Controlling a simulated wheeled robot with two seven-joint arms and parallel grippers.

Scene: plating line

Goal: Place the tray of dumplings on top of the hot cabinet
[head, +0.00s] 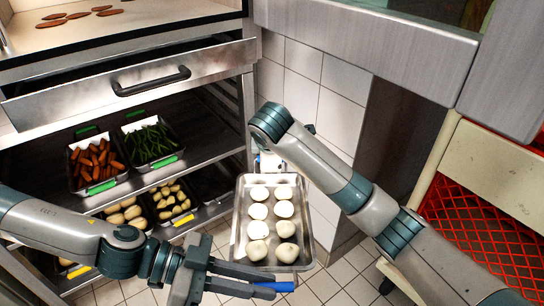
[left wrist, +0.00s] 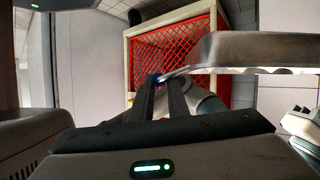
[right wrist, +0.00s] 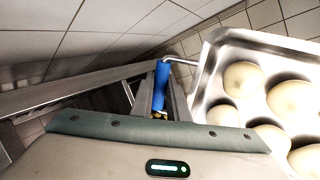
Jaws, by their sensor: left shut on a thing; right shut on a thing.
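The metal tray (head: 239,215) carries several pale round dumplings (head: 284,228) in two rows and looks roughly level above the tiled floor. My left gripper (head: 272,284) is shut on the blue handle (head: 286,287) at the tray's near end. The tray's side also shows in the left wrist view (left wrist: 250,48). My right gripper is at the far end, mostly hidden by its arm in the head view. In the right wrist view it (right wrist: 160,98) is shut on the other blue handle (right wrist: 162,72). I cannot tell for sure which unit is the hot cabinet.
A steel unit at left has a panel with a dark handle (head: 150,81) above shelves of carrots (head: 96,162), green beans (head: 149,142) and potatoes. Brown slices (head: 80,16) lie on its upper surface. A steel edge (head: 370,35) overhangs at upper right. A red crate (head: 480,230) stands at right.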

